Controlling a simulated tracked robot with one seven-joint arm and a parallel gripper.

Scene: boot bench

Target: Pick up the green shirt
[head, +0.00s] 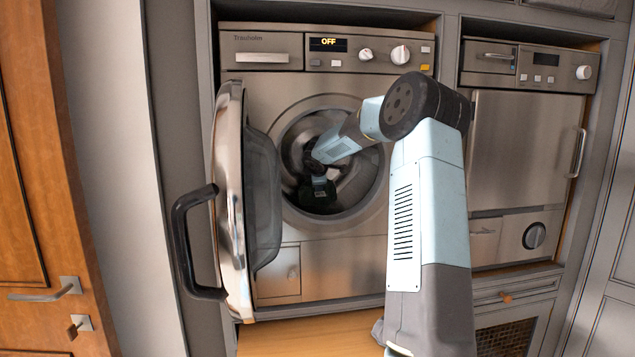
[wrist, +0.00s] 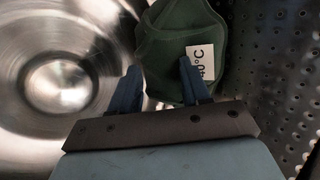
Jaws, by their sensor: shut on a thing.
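The green shirt (wrist: 180,42) is a dark green cloth with a white "40°C" label, in the upper middle of the wrist view. My gripper (wrist: 158,74) is inside the washing machine drum (head: 362,190). Its two blue fingers stand on either side of the lower part of the shirt and are shut on it. The right finger overlaps the label's edge. The lower end of the shirt is partly hidden by the fingers and the gripper body.
The washer door (head: 232,190) stands open to the left, with a black handle (head: 186,245). The washer display (head: 328,44) reads OFF. A second appliance (head: 525,140) is at the right. The drum's perforated wall (wrist: 280,70) is close on the right in the wrist view.

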